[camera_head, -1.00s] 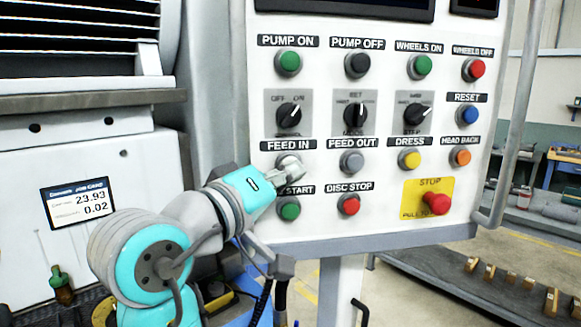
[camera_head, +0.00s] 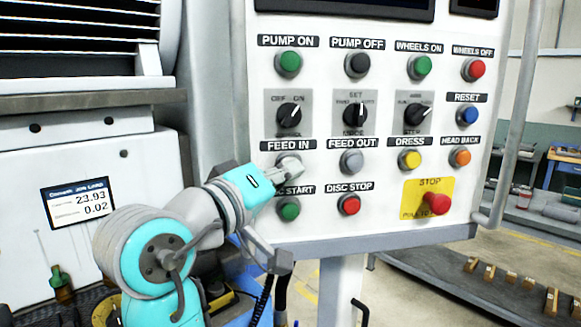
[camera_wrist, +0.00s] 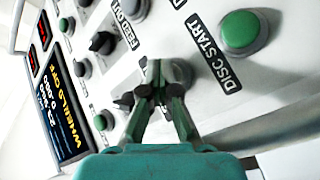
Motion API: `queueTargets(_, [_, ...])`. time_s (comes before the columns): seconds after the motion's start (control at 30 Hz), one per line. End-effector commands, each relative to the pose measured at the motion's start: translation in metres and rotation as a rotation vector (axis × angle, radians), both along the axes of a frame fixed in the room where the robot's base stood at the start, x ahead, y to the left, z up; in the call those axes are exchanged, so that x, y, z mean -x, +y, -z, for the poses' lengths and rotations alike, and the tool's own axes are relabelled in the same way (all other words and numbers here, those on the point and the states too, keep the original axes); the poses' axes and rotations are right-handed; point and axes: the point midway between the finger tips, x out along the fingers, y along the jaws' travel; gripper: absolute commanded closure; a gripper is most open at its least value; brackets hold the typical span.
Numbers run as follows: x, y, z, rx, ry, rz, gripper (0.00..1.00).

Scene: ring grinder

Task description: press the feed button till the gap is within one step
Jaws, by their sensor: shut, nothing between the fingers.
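My gripper (camera_head: 288,166) is shut and empty at the FEED IN button, just below its label (camera_head: 288,146). The grey FEED OUT button (camera_head: 351,162) is to the right. A display (camera_wrist: 58,112) reads WHEELS OFF with digits below, too tilted and small to read surely. A job card screen (camera_head: 78,203) shows 23.93 and 0.02.
The green DISC START button (camera_head: 289,209) sits close below my gripper, and the red DISC STOP button (camera_head: 348,205) is beside it. The red STOP mushroom (camera_head: 436,204) is at the lower right. Selector knobs (camera_head: 289,115) are in the row above.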

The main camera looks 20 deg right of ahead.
Motion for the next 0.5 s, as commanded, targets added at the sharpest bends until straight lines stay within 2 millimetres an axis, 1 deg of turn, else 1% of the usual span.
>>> queueTargets(0.27, [0.0003, 0.0002, -0.0001, 0.000, 0.001, 0.000, 1.00])
queueTargets(0.5, [0.0092, 0.0025, 0.0002, 0.001, 0.000, 0.001, 1.00])
